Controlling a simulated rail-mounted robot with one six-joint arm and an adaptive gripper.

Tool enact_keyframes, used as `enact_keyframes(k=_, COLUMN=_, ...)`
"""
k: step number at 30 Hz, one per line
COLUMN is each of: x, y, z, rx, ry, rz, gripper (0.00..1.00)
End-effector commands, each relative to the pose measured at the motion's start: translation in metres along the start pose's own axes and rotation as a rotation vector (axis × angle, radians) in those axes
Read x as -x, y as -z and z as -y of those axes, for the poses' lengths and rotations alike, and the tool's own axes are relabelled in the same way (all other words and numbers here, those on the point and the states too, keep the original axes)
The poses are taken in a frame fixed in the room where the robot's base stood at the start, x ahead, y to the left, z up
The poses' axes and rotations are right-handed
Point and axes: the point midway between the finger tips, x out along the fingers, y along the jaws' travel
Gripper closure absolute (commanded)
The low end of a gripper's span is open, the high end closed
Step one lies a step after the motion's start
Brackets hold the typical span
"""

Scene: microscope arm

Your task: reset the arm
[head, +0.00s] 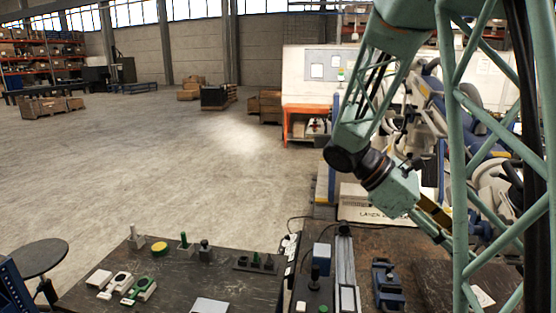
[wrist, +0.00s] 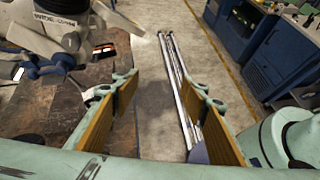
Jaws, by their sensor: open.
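My arm (head: 400,187) reaches down from the upper right in the head view, over the right side of the dark workbench. My gripper (head: 437,222) is at its end, partly hidden behind teal bars. In the wrist view my gripper (wrist: 165,90) shows two fingers with yellow-brown pads, spread wide apart. Nothing is between the pads; only the floor and pale rails show beyond the gap. The gripper is open and empty.
The left table (head: 180,280) carries small green, white and yellow parts. A round stool (head: 40,257) stands at the left. The middle floor is clear.

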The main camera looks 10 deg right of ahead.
Motion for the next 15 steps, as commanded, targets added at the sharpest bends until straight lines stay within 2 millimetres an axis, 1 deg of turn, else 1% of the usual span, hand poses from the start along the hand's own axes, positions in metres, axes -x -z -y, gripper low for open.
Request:
enact_keyframes(k=1, x=0.002, y=0.001, z=0.008, rx=-0.02, ry=0.001, rz=-0.021, gripper=0.6)
enact_keyframes(k=15, x=0.022, y=0.015, z=0.07, rx=-0.206, ry=0.025, rz=-0.218, gripper=0.6)
